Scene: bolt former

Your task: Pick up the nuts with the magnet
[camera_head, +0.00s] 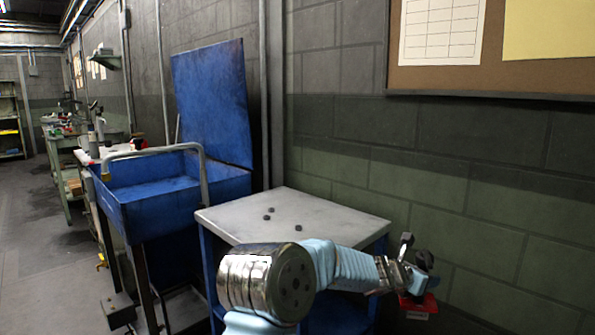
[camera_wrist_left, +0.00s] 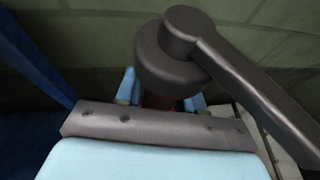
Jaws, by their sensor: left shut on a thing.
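Three small dark nuts lie loose on the grey top of a small blue-framed table (camera_head: 335,215) in the head view: one nut (camera_head: 271,210), a second nut (camera_head: 266,217) close by, and a third nut (camera_head: 298,228) nearer me. My left gripper (camera_head: 422,278) is beyond the table's right side, apart from the nuts. It is shut on the magnet, which has a red body (camera_head: 418,304) and dark knobs. In the left wrist view the magnet's dark knob and lever (camera_wrist_left: 178,55) hide much of the fingers. My right gripper is not in view.
A blue open basin (camera_head: 165,195) with a raised lid (camera_head: 213,100) and a metal rail stands left of the table. A block wall (camera_head: 340,130) with a notice board (camera_head: 490,80) rises close behind. Much of the tabletop around the nuts is clear.

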